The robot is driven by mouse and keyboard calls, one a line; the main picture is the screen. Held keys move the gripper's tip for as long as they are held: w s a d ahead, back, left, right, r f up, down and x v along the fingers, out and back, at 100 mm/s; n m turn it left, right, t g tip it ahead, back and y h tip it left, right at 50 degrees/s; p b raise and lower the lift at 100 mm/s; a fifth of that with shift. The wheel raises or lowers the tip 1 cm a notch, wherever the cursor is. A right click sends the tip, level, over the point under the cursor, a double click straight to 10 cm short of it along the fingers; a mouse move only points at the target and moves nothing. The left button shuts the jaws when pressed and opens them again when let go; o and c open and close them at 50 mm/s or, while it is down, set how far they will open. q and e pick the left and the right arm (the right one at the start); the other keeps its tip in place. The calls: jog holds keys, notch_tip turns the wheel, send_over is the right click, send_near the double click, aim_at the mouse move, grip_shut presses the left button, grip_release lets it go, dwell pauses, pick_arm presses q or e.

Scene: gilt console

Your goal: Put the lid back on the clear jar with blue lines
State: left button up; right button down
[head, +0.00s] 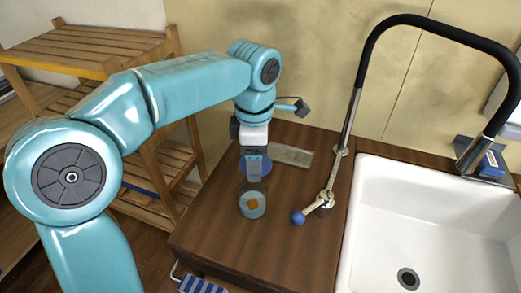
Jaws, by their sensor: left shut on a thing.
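A small clear jar (252,205) stands on the brown wooden counter, left of the sink, with an orange piece showing inside it. Its blue lines are too small to make out. My left gripper (254,178) points down just behind and above the jar. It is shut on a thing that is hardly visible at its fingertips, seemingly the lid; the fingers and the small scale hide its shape. I cannot tell whether it touches the jar. My right gripper is not in view.
A blue round thing (243,167) is partly hidden behind my left gripper. A flat grey tray (291,155) lies behind it. The white sink (357,225) is further right; wooden shelves (85,45) stand left.

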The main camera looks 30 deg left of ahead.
pick_arm(q)
jog(key=shift+s+a, duration=0.2)
jog(key=shift+a, duration=0.1)
jog(key=shift+s+f+b, duration=0.1)
jog(key=shift+s+b, duration=0.2)
jog(key=shift+b, duration=0.1)
jog(key=shift+s+f+b, duration=0.15)
jog(key=shift+f+b, duration=0.1)
jog(key=shift+b, duration=0.05)
notch_tip(320, 180, down, 4)
jog(key=b, duration=0.3)
jog(key=shift+f+b, duration=0.15)
jog(key=shift+b, duration=0.25)
jog(key=shift+f, duration=0.3)
jog(key=shift+w+f+b, duration=0.3)
jog(key=shift+w, duration=0.05)
jog(key=shift+s+r, duration=0.15)
